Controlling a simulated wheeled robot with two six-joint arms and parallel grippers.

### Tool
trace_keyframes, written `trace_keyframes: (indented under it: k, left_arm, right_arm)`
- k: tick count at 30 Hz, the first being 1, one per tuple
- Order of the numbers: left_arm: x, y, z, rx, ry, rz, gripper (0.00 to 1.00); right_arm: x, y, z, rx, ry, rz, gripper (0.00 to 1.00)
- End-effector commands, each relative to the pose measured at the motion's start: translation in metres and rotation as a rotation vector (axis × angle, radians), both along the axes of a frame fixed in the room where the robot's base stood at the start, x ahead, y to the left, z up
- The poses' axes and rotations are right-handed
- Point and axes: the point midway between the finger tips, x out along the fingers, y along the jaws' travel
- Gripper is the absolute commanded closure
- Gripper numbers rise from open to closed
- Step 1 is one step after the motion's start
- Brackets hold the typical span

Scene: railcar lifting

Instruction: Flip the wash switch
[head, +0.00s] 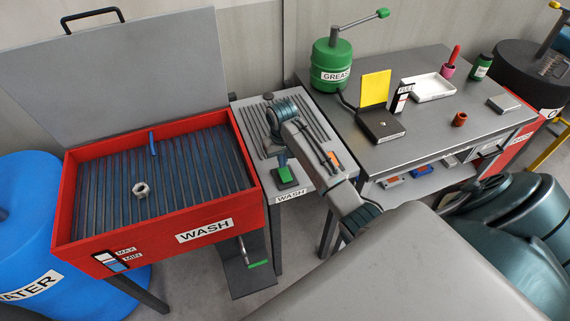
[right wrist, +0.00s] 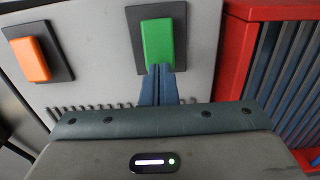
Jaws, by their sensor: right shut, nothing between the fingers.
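The green wash switch (head: 285,174) sits on a dark plate on the grey panel (head: 313,177) marked WASH, just right of the red wash basin. It also shows in the right wrist view (right wrist: 158,43), on its dark backing plate. My right gripper (head: 282,159) reaches over the panel, shut and empty. In the right wrist view its closed fingertips (right wrist: 160,70) are at the near end of the green switch, touching or almost touching; I cannot tell which. My left gripper is not in view.
An orange switch (right wrist: 30,59) sits beside the green one. The red wash basin (head: 161,225) has its lid open and a nut (head: 140,190) inside. A workbench (head: 440,125) with a green grease can (head: 332,66) stands to the right. A blue water drum (head: 30,235) is far left.

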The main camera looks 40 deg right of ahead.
Motion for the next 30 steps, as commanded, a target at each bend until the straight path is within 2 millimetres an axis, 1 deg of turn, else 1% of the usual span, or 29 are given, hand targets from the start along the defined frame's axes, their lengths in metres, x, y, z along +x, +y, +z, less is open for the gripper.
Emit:
trace_keyframes:
  k: [30]
  left_arm:
    - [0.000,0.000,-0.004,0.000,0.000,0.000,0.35]
  right_arm:
    - [0.000,0.000,-0.016,0.000,0.000,0.000,1.00]
